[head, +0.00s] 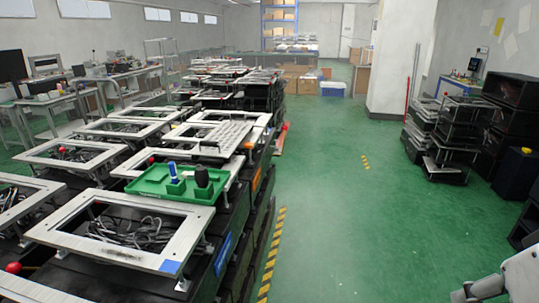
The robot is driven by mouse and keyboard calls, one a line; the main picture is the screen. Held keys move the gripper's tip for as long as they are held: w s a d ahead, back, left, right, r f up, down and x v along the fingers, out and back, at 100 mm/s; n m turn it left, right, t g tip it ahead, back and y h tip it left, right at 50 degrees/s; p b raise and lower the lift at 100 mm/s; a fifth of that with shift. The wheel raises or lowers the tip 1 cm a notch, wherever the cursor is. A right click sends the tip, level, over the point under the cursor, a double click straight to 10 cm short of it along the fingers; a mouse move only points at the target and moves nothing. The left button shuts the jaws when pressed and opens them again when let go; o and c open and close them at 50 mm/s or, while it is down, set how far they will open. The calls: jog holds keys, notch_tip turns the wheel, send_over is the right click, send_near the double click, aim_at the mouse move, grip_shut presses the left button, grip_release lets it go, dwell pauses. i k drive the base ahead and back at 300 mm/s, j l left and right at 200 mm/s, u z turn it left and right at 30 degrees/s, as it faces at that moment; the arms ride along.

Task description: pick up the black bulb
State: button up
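The black bulb (202,177) is a dark rounded shape standing at the right end of a shallow green tray (150,186). The tray lies on one of the metal frames on the left side of the head view. A blue item (173,172) with a pale base stands in the same tray, just left of the bulb. A white part of my arm shows at the bottom right corner, well away from the tray. My gripper's fingers are not in view.
Rows of metal frames (172,240) with cables on dark stacks fill the left. A red ball-topped lever (13,268) stands at the near left. The green floor (340,220) is open in the middle. Dark stacked units (440,150) stand at the right, near a white pillar (395,70).

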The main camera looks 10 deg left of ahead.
aim_at(201, 176)
jog(key=i+j, duration=0.1)
jog(key=i, duration=1.8)
jog(key=i+l+u, duration=0.2)
jog(key=i, duration=0.2)
jog(key=i+u, duration=0.2)
jog(key=i, duration=0.2)
jog(key=i+l+u, duration=0.3)
jog(key=u, duration=2.35)
